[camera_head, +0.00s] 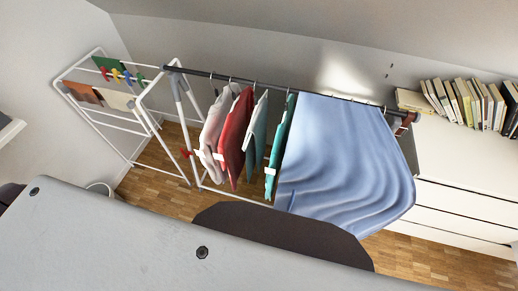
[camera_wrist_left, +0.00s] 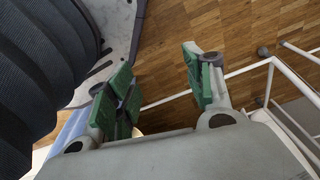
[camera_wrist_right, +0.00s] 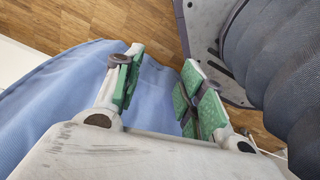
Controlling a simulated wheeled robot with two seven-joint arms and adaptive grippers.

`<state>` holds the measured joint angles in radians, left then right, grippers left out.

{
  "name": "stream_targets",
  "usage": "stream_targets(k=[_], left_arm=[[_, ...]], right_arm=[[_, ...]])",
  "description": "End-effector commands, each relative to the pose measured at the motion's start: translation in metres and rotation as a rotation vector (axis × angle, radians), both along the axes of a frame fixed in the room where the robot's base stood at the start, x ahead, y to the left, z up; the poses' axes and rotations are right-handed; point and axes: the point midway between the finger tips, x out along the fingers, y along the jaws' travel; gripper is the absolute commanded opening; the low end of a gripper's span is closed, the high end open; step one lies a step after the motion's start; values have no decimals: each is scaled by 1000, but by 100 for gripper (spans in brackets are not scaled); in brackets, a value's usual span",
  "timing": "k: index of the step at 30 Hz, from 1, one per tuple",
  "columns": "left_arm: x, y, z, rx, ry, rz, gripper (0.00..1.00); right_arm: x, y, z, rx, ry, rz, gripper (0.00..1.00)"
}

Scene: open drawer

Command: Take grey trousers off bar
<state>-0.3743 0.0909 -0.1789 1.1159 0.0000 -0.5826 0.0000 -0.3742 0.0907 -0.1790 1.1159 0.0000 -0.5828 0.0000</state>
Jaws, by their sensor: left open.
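The dark bar (camera_head: 262,83) carries several hung garments and a large light-blue cloth (camera_head: 340,150). A narrow dark grey piece (camera_head: 408,148) shows behind the cloth's right edge near the bar's right end; it may be the grey trousers, but most of it is hidden and I cannot be sure. My left gripper (camera_wrist_left: 165,88) is open and empty above the wooden floor, near white rack tubes. My right gripper (camera_wrist_right: 160,82) is open, with the light-blue cloth (camera_wrist_right: 60,95) close beside it on the left; I see nothing between its fingers. Neither gripper can be made out in the head view.
White, red and teal garments (camera_head: 235,130) hang left of the cloth. A white drying rack (camera_head: 150,118) with pegged cloths stands at the left. A white drawer unit (camera_head: 465,200) with books (camera_head: 465,103) on top stands at the right. Wooden floor (camera_head: 158,190) shows between.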

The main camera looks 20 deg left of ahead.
Motion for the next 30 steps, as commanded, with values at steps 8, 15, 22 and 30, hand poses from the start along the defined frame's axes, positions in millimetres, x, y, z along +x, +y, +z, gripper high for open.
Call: stream_targets(k=[8, 15, 22, 30], left_arm=[[45, -7, 19, -3, -27, 6, 52], [77, -12, 46, -6, -47, 10, 52], [102, -15, 76, -6, -68, 8, 52], [126, -16, 118, 6, -104, -14, 52]], right_arm=[[45, 7, 19, 4, -27, -6, 40], [77, 12, 46, 6, -47, -10, 40], [101, 16, 76, 8, -65, -14, 40], [120, 18, 114, 11, -87, -18, 40]])
